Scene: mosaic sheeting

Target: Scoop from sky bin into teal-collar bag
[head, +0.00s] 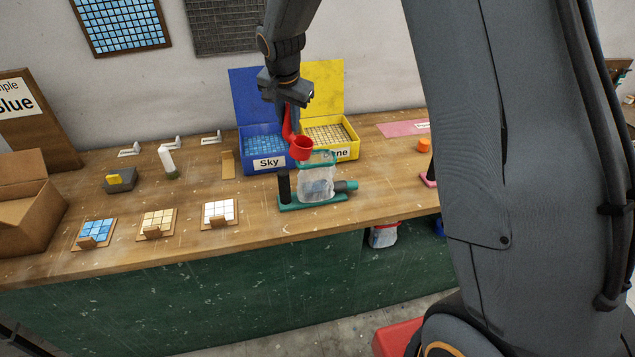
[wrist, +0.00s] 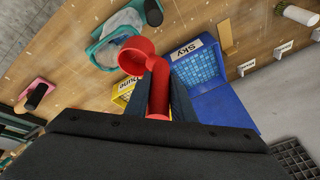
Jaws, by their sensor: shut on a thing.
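My gripper (head: 289,104) is shut on the red scoop (head: 300,148), whose cup hangs above the front of the bins and just behind the teal-collar bag. The wrist view also shows the scoop (wrist: 137,55) between the fingers (wrist: 165,98). The blue sky bin (head: 250,168), labelled "Sky", holds blue tiles. The clear bag (head: 316,190) hangs in a teal collar (head: 321,159) on a teal stand (head: 296,207), and something bluish shows low in it. The scoop cup partly overlaps the collar in the head view.
A yellow bin (head: 345,150) of cream tiles adjoins the sky bin. An orange object (head: 424,145) is at right.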

